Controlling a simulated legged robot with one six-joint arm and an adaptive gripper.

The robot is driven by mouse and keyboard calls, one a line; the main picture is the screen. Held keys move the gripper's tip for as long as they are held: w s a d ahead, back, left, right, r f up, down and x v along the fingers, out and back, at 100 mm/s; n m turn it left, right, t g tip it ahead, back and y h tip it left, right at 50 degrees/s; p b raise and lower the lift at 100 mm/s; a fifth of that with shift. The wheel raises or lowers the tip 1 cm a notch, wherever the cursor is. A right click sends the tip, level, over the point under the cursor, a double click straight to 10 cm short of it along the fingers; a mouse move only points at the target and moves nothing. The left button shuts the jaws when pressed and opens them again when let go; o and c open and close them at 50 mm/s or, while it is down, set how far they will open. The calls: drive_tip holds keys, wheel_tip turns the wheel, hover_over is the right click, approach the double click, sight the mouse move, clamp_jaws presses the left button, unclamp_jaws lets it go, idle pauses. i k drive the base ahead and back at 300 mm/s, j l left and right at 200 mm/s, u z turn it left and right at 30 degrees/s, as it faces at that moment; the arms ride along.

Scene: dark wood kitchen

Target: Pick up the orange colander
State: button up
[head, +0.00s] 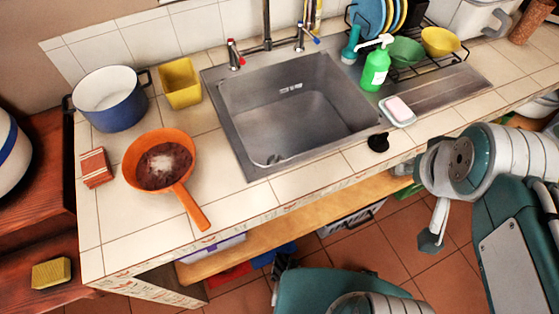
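The orange colander (150,158) is pan-shaped with a long handle (192,210). It sits on the tiled counter left of the sink, its handle pointing toward the front edge. Its inside looks dark brown with a whitish patch in the middle. My gripper (431,236) is at the right, in front of the counter, well apart from the colander. One grey finger hangs down; the other finger is not clearly seen, so its opening cannot be told. I see nothing held in it.
A blue pot (112,118), a yellow container (180,84) and a red-brown box (95,168) stand near the colander. The sink (245,150) lies to its right. A green soap bottle (376,70) and a soap dish (401,118) are farther right. Counter in front is clear.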

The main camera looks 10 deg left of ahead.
sight(161, 160)
drive_tip(key=u, duration=2)
drive_tip(key=j+z, duration=0.1)
drive_tip(key=z, duration=0.35)
drive_tip(key=j+z, duration=0.15)
drive_tip(key=z, duration=0.25)
drive_tip(key=j+z, duration=0.1)
drive_tip(key=z, duration=0.35)
drive_tip(key=j+z, duration=0.1)
drive_tip(key=z, duration=0.3)
drive_tip(key=k+j+z, duration=0.4)
drive_tip(key=j, duration=0.25)
drive_tip(key=k+j+z, duration=0.45)
drive_tip(key=k, duration=0.2)
drive_tip(key=k+j, duration=0.25)
drive_tip(key=k, duration=0.05)
